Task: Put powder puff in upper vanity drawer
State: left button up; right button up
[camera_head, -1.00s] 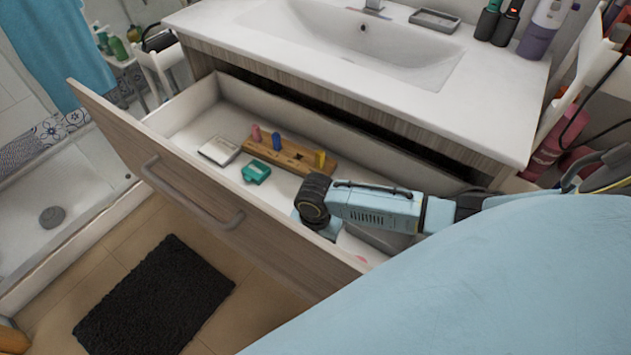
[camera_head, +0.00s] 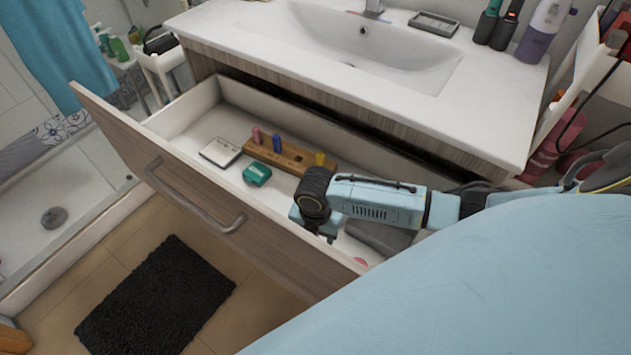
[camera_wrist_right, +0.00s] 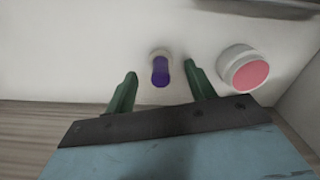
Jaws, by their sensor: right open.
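The upper vanity drawer (camera_head: 160,190) is pulled open below the sink. My right gripper (camera_head: 328,238) is over its near right part, pointing down. In the right wrist view, my right gripper's two green fingers (camera_wrist_right: 160,70) are apart. A small purple item with a pale base (camera_wrist_right: 161,70) shows in the gap between them, not gripped. A round white item with a pink top (camera_wrist_right: 247,70) lies right of the fingers; its pink also shows in the head view (camera_head: 361,261). I cannot tell for sure which item is the powder puff. My left gripper is out of view.
The drawer also holds a white square case (camera_head: 220,152), a teal item (camera_head: 257,174), a wooden holder with coloured pegs (camera_head: 275,157) and a grey item (camera_head: 380,238). The countertop (camera_head: 500,90) overhangs the drawer's back. The drawer's left part has bare floor.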

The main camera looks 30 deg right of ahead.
notch_tip(320, 180, up, 8)
jog(key=shift+f+p, duration=0.1)
jog(key=shift+p, duration=1.1)
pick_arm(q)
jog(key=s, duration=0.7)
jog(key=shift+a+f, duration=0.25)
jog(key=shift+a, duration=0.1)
pick_arm(e)
jog(key=shift+r, duration=0.65)
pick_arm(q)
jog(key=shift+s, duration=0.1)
